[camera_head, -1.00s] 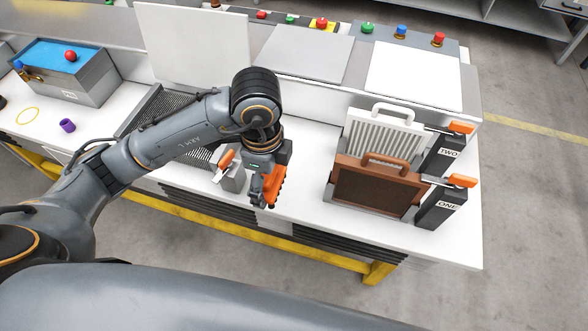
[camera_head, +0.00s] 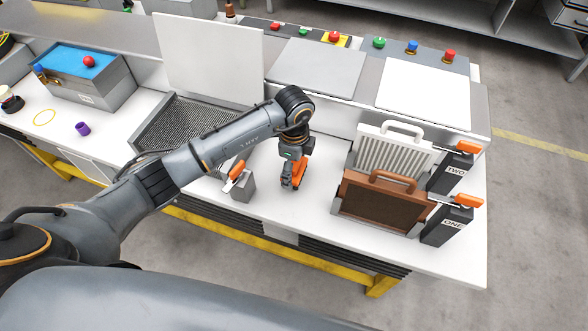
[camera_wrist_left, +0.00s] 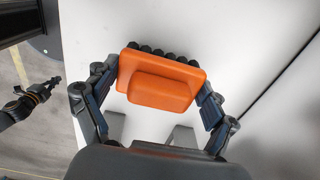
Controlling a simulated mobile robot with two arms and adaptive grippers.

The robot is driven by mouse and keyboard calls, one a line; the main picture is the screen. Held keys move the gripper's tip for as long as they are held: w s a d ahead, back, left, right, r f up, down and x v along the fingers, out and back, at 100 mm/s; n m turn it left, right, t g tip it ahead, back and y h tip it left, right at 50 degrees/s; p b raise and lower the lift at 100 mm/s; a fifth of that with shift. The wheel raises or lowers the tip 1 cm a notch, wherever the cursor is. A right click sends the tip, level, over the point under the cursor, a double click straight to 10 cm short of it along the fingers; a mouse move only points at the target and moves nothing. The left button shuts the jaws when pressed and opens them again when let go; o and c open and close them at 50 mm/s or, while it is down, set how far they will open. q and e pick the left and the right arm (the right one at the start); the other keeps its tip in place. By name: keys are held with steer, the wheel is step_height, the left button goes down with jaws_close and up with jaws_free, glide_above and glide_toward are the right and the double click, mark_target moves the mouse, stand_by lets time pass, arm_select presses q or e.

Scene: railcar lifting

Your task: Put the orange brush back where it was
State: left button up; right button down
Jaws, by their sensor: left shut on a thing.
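The orange brush (camera_head: 300,170) is in my left gripper (camera_head: 290,184), over the white bench top right of a grey block with an orange handle. In the left wrist view the brush (camera_wrist_left: 160,92) sits between the two fingers of the left gripper (camera_wrist_left: 158,84), its orange back and raised grip facing the camera. Dark bristles show along its far edge. I cannot tell whether the brush touches the bench. A dark, gripper-like end, likely my right gripper (camera_wrist_left: 48,86), shows at the left of the wrist view; its jaws are too small to read.
The grey block with orange handle (camera_head: 240,182) stands close left of the gripper. A brown framed filter (camera_head: 383,205) and a white ribbed one (camera_head: 392,152) stand to the right, by clamps. A purple cup (camera_head: 82,129) and yellow ring (camera_head: 44,117) are far left. Bare bench lies around the brush.

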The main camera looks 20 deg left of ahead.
arm_select(q)
steer(key=shift+s+f, duration=0.1)
steer(key=shift+f, duration=0.85)
steer(key=shift+f, duration=0.15)
steer(key=o, duration=1)
steer(key=shift+c, duration=0.2)
